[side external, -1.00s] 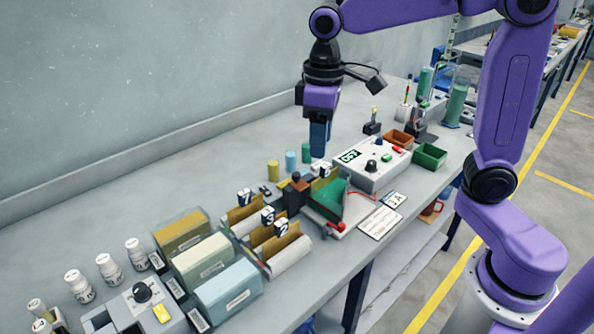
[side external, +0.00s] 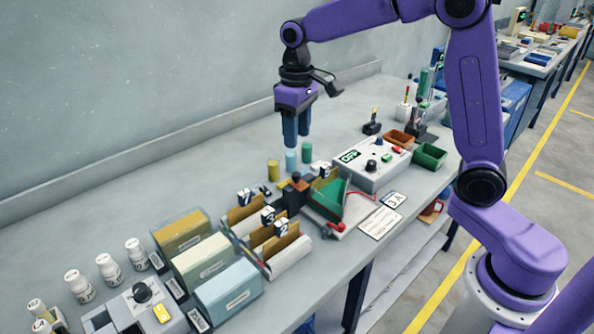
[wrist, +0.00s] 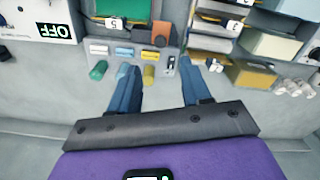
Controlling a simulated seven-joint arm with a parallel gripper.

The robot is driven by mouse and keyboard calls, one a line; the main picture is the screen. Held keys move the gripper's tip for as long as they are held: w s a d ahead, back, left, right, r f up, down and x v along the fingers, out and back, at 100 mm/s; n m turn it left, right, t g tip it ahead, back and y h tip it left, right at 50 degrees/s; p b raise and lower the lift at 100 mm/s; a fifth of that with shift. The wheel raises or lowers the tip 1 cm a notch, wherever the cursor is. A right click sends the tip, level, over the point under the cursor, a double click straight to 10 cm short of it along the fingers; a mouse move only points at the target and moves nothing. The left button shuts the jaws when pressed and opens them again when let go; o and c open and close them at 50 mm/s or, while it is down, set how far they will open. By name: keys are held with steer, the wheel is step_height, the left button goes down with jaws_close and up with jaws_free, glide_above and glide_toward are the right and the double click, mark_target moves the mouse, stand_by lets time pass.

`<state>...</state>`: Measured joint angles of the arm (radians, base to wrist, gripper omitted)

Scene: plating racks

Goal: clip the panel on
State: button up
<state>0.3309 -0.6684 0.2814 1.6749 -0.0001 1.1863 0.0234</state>
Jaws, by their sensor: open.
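My gripper (side external: 297,143) is open and empty, pointing down over the bench behind the numbered racks. In the wrist view its two blue fingers (wrist: 158,80) stand apart, with a yellow cylinder (wrist: 148,76) showing between them. A green panel-like piece (side external: 329,196) stands in a pale tray beside the tag marked 5; the wrist view shows the green piece (wrist: 122,8) at the top. Brownish panels (side external: 285,246) stand in slotted holders with tags 7, 3 and 2. A red clip-like part (side external: 341,227) lies at the tray's front. I cannot tell which panel is meant.
A dark block with an orange-brown top (side external: 296,182) stands beside the green piece. Blue (side external: 291,160) and green (side external: 307,153) cylinders stand near the fingers. A control box (side external: 372,165) reads OFF in the wrist view. Boxes and white bottles fill the left.

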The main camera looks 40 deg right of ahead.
mark_target(297, 174)
step_height(297, 174, down, 11)
steer(key=shift+r, duration=0.1)
stand_by(0.3)
